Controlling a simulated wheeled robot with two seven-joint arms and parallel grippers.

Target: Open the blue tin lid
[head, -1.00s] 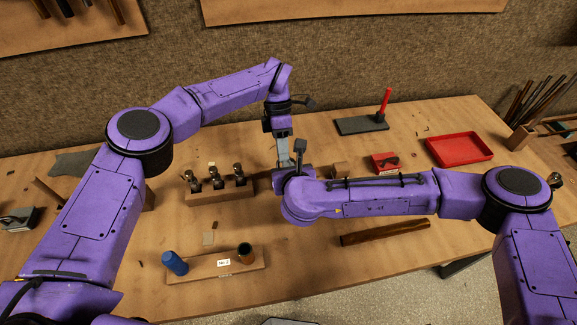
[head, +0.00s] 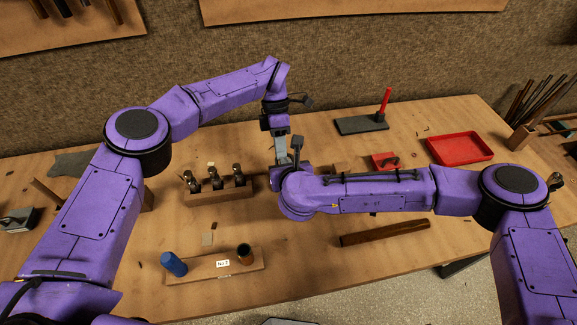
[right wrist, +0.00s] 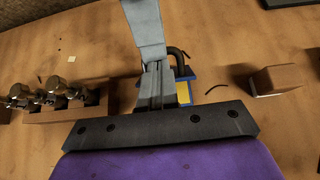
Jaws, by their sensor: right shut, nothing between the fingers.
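The blue tin (right wrist: 193,72) shows only in small part in the right wrist view, with a yellow patch (right wrist: 184,92) and a dark curved handle (right wrist: 180,55). Grey fingers cover the rest, so I cannot tell how the lid sits. In the head view the tin is hidden behind my arms. My right gripper (right wrist: 154,92) is shut and empty, its fingertips over or beside the tin; contact is unclear. My left gripper (head: 282,152) reaches down from the back to the same spot, and also shows in the right wrist view (right wrist: 147,30). Its opening is unclear.
A wooden block with several metal pieces (head: 219,195) stands left of the grippers. A red box with a dark handle (head: 383,161) and a red tray (head: 460,149) lie to the right. A wooden stand (head: 216,266) and a dark wooden strip (head: 385,232) lie in front.

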